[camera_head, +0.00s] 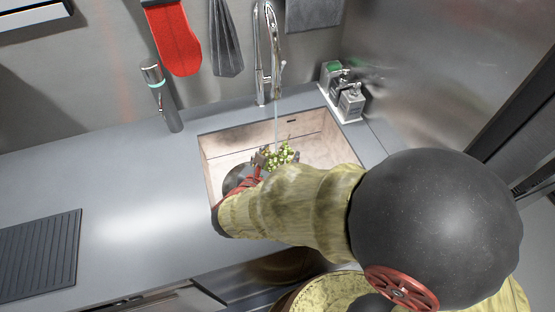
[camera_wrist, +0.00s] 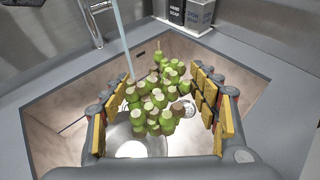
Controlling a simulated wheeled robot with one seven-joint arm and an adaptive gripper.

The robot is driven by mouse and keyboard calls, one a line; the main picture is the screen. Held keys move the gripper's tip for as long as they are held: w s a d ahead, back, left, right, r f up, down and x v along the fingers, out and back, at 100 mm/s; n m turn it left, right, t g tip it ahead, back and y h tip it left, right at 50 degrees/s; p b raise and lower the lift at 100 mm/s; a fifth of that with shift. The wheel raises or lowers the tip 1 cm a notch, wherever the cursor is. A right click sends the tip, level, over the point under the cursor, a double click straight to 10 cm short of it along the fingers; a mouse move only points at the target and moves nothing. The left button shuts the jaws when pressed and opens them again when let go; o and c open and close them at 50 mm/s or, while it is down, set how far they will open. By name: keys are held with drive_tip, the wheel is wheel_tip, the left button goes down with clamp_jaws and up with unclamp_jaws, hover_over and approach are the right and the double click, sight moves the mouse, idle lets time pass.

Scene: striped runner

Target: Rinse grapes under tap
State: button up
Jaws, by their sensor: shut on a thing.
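The bunch of green grapes (camera_head: 277,155) is in the sink opening, below the tap. In the wrist view the grapes (camera_wrist: 158,100) sit between the two padded fingers of my gripper (camera_wrist: 163,105), which is shut on them. The chrome tap (camera_head: 268,50) stands behind the sink. A thin stream of water falls from it, and in the wrist view the stream comes down at the left part of the bunch. The sink (camera_head: 212,165) has pale, streaked walls. In the head view my arm hides its front right part and most of my gripper.
Dispensers (camera_head: 345,92) stand on a tray at the back right of the sink. A dark cylinder (camera_head: 160,95) stands on the counter at the back left. A ribbed dark mat (camera_head: 40,255) lies at the far left. Counter left of the sink is clear. Cloths (camera_head: 172,38) hang behind.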

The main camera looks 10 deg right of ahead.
drive_tip(key=w+a+f+b, duration=0.1)
drive_tip(key=w+f+b, duration=0.1)
drive_tip(key=w, duration=1)
drive_tip(key=shift+w+a+f+b, duration=0.15)
drive_tip(key=shift+a+f+b, duration=0.05)
drive_tip(key=shift+b, duration=0.55)
drive_tip(key=shift+d, duration=0.15)
drive_tip(key=shift+d, duration=0.45)
drive_tip(key=shift+a, duration=0.15)
drive_tip(key=shift+a, duration=0.45)
drive_tip(key=shift+d, duration=0.15)
drive_tip(key=shift+d, duration=0.45)
drive_tip(key=shift+a, duration=0.15)
idle(0.3)
